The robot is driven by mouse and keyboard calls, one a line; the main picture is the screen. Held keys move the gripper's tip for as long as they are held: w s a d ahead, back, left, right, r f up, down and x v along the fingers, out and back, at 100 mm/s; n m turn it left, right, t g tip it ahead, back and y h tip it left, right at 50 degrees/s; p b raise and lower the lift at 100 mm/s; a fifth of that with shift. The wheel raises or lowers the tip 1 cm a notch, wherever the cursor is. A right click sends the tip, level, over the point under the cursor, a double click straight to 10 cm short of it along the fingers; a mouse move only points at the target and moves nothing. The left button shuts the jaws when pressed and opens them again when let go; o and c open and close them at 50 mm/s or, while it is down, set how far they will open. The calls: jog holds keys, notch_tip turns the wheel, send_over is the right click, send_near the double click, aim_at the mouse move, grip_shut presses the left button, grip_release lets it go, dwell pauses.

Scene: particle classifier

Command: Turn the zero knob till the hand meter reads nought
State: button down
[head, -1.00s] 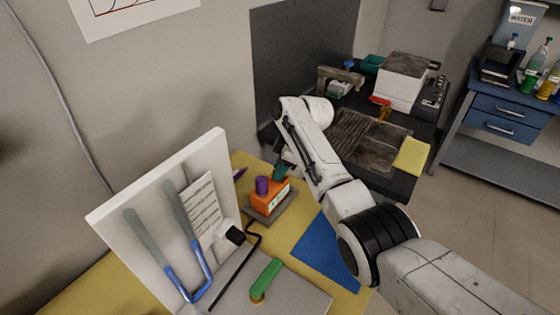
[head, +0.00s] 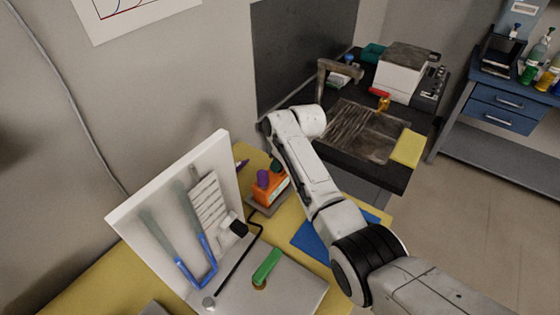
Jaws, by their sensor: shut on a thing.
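The hand meter (head: 272,189) is a small orange box on a grey base on the yellow bench, with a pale display on its front. The digits are too small to read. A purple knob (head: 263,178) stands on its top at the left, and a dark teal knob (head: 277,166) at the back right. I cannot tell from labels which is the zero knob. My gripper (head: 276,160) comes down at the teal knob and is shut on it. Its fingers are mostly hidden by my own arm and are small in the picture.
A white upright panel with a blue U-tube (head: 208,262) stands left of the meter. A grey plate with a green handle (head: 267,265) and a black bent rod (head: 238,266) lie in front. A blue mat (head: 311,241) lies right. A dark bench (head: 375,170) stands behind.

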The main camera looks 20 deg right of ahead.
dwell(0.3)
jog(key=c, duration=0.8)
grip_release()
jog(key=shift+c, duration=0.2)
jog(key=v, duration=1.1)
jog(key=shift+f, duration=0.1)
